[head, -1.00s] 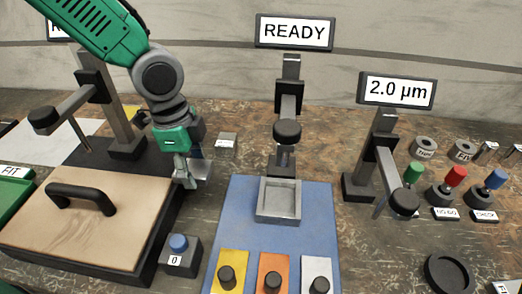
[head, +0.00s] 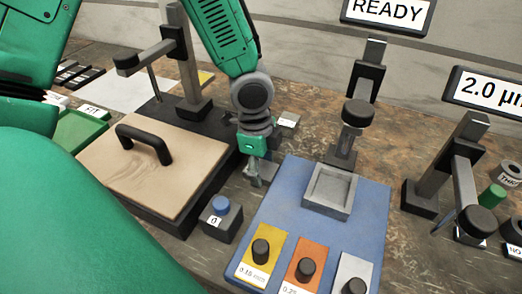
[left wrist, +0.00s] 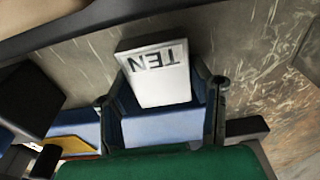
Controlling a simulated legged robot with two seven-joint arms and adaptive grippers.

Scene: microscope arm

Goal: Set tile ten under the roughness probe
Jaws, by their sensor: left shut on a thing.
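Tile ten (left wrist: 165,85) is a pale block with "TEN" upside down on its face. It sits between the fingers of my left gripper (left wrist: 163,103), which is shut on it. In the head view my left gripper (head: 256,178) points down between the wooden-topped box and the blue mat; the tile is hard to make out there. A square grey tray (head: 329,207) on the mat (head: 370,220) looks empty. A black-headed probe (head: 356,112) stands behind it under the READY sign (head: 388,12). Another stand (head: 462,170) is by the 2.0 µm sign (head: 488,90). My right gripper is out of view.
The wooden-topped box (head: 160,185) with a black handle stands left, with a post (head: 185,60) behind. A blue-button box (head: 221,220) is in front of my gripper. Yellow (head: 250,275), orange and grey knob plates lie on the mat's front. A small labelled block (head: 288,120) lies behind.

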